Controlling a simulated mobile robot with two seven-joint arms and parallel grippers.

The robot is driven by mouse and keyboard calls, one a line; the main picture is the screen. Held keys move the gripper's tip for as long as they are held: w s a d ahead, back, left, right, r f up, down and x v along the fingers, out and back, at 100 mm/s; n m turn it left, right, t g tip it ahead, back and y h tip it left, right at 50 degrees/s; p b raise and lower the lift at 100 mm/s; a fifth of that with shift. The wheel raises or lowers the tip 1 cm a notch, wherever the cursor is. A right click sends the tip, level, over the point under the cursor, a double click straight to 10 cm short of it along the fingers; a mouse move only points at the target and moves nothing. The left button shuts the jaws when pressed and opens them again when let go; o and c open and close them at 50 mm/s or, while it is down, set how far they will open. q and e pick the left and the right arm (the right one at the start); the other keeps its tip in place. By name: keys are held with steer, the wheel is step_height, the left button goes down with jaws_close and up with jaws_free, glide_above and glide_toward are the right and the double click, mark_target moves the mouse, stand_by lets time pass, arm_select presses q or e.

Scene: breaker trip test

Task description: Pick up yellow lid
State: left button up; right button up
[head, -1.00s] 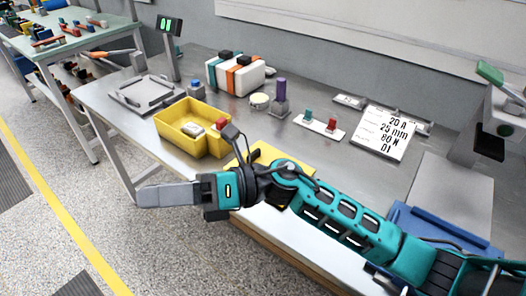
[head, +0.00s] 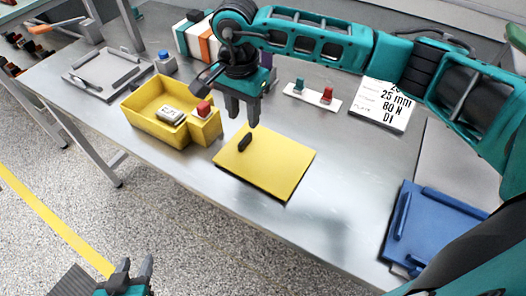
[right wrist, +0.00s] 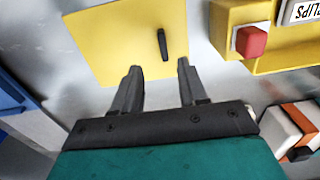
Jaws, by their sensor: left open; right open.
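The yellow lid (head: 268,168) lies flat on the metal table, to the right of the yellow bin. A small black handle (head: 245,141) stands on it near its far left edge. My right gripper (head: 243,122) is open and points down above the table near the handle. In the right wrist view the lid (right wrist: 120,45) is ahead, its handle (right wrist: 162,44) lies just beyond and between the open fingertips (right wrist: 160,66), and nothing is between the fingers. My left gripper (head: 133,268) is open and empty at the bottom left, over the floor, away from the table.
The yellow bin (head: 133,119) with a white block inside has a red button (head: 203,108) on its side box. A grey tray (head: 105,72) is farther left, a blue tray (head: 425,228) at right, a printed card (head: 384,104) behind. The front table strip is clear.

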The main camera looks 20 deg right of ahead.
mark_target(245, 138)
steer(key=f, duration=0.8)
steer(key=shift+w+f, duration=0.1)
steer(key=shift+w, duration=0.2)
jaws_close()
